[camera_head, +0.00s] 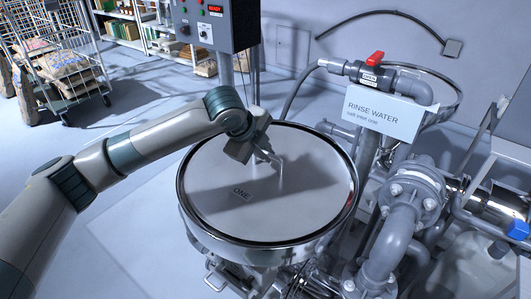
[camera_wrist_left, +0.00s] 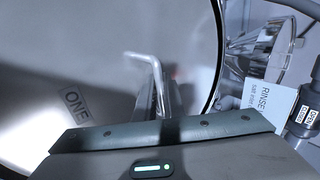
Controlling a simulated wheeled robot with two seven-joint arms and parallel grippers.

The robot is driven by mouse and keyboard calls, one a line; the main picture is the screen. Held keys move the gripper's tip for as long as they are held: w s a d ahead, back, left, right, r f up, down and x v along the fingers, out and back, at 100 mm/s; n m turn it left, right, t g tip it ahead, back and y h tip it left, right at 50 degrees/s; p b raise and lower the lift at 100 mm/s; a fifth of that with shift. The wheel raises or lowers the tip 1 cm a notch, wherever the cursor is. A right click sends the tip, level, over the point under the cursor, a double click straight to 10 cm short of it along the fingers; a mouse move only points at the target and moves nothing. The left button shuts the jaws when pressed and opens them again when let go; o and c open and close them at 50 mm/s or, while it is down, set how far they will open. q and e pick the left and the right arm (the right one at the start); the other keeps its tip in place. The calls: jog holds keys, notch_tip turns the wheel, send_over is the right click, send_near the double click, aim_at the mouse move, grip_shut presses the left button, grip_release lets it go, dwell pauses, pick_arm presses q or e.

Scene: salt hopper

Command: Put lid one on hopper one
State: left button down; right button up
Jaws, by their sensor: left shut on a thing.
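Lid one (camera_head: 310,195) is a round, shiny metal disc marked ONE with a bent rod handle (camera_head: 281,172). It lies over the round mouth of hopper one (camera_head: 268,254), inside the rim outline as seen from above. I cannot tell whether it rests fully flat on the rim. My left gripper (camera_head: 270,159) is above the lid, shut on its handle. In the left wrist view the handle (camera_wrist_left: 147,60) rises between the fingers, and the ONE label (camera_wrist_left: 74,99) shows at left. My right gripper is not in view.
Grey pipes (camera_head: 400,235) and a valve with a red handle (camera_head: 376,57) crowd the right side, beside a RINSE WATER sign (camera_head: 385,112). A control box (camera_head: 218,24) stands behind the hopper. A wire cart with sacks (camera_head: 68,78) is at back left. The floor at left is clear.

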pick_arm(q)
jog(key=shift+f, duration=0.2)
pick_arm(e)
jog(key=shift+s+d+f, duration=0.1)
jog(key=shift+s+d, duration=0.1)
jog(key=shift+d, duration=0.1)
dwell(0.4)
